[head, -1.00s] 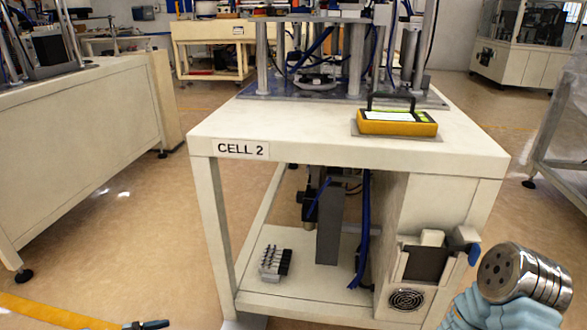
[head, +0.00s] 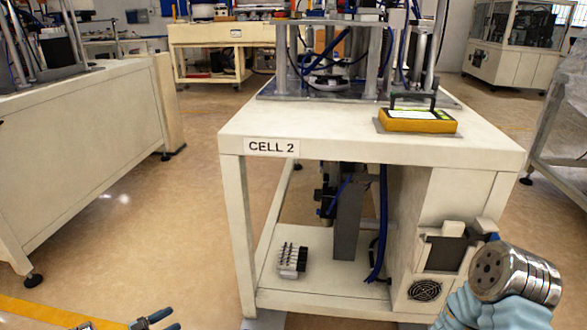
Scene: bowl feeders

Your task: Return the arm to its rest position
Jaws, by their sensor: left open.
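My left gripper (head: 166,321) comes in at the bottom left edge. Only its dark fingers and a bit of the wrist show. The fingers stand apart, and I see nothing between them. The gripper is over the floor, in front and to the left of the CELL 2 table (head: 372,150), and apart from it.
On the CELL 2 table are a yellow handheld device (head: 417,121) and a machine on metal posts. A small valve block (head: 292,261) sits on its lower shelf. A white bench (head: 75,150) stands left. Floor (head: 190,215) between them is clear.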

